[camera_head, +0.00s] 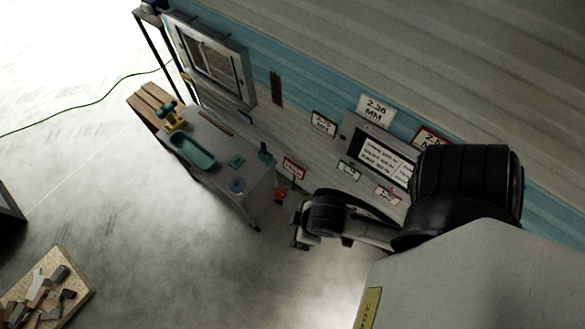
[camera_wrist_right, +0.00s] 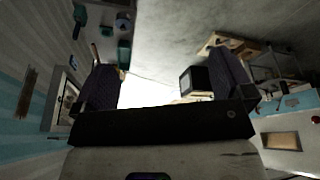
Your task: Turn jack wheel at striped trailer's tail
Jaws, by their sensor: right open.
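The trailer side (camera_head: 300,100) is pale and ribbed with a teal stripe, running from upper left to right in the head view. A small red part (camera_head: 281,194) sits low by this side, just past the bench end. It may be the jack wheel, but it is too small to be sure. My right gripper (camera_head: 300,236) is below and slightly right of the red part, apart from it in the picture. In the right wrist view my right gripper (camera_wrist_right: 164,65) has its two dark fingers wide apart with nothing between them. My left gripper is out of view.
A grey bench (camera_head: 215,150) along the trailer side carries a teal tray (camera_head: 193,151) and a blue disc (camera_head: 237,185). Signs and a panel (camera_head: 377,155) hang on the side. A board with tools (camera_head: 50,290) lies lower left. The floor between is clear.

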